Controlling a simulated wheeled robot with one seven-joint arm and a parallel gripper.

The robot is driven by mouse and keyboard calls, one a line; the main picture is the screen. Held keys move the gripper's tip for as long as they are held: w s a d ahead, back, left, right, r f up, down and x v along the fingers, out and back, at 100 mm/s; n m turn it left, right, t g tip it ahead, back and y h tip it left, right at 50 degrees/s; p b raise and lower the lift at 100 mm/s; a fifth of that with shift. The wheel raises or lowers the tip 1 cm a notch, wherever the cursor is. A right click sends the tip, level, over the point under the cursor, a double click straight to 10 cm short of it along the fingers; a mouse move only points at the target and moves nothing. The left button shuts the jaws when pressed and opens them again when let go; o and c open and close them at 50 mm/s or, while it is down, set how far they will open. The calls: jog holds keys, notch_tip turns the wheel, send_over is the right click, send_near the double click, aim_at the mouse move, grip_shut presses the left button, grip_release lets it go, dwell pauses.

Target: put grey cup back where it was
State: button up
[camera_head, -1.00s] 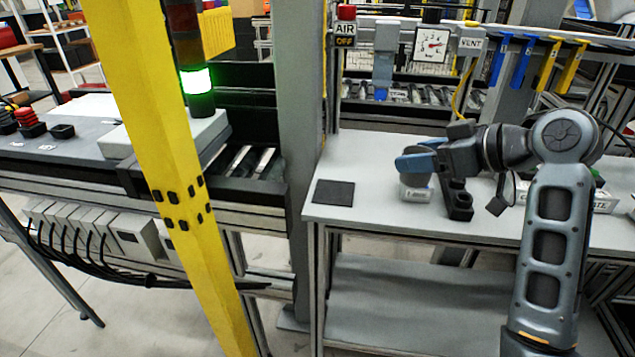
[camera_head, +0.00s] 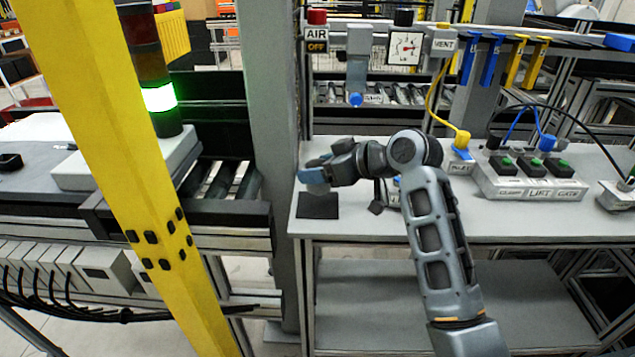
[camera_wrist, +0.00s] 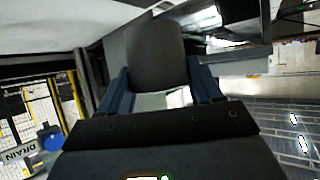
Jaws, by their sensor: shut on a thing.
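My gripper (camera_head: 312,174) is over the left end of the grey bench, shut on the grey cup (camera_head: 318,188). Only the cup's lower part shows in the head view, below the blue fingers. The cup is just above the far part of the square black mat (camera_head: 318,206); I cannot tell whether it touches.
A grey post (camera_head: 262,130) stands close left of the bench (camera_head: 400,228). The AIR button box (camera_head: 317,32), gauge (camera_head: 405,47) and blue-ended valve (camera_head: 357,70) are behind. A labelled button box (camera_head: 528,180) is at right. My forearm hides part of the bench middle.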

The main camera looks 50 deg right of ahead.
aim_at(328, 185)
jog(key=shift+w+f, duration=0.15)
jog(key=shift+w, duration=0.1)
jog(key=shift+a+f, duration=0.1)
jog(key=shift+f, duration=1.9)
jog(key=shift+f, duration=0.1)
jog(key=shift+f, duration=0.1)
jog(key=o, duration=1.1)
jog(key=shift+o, duration=0.2)
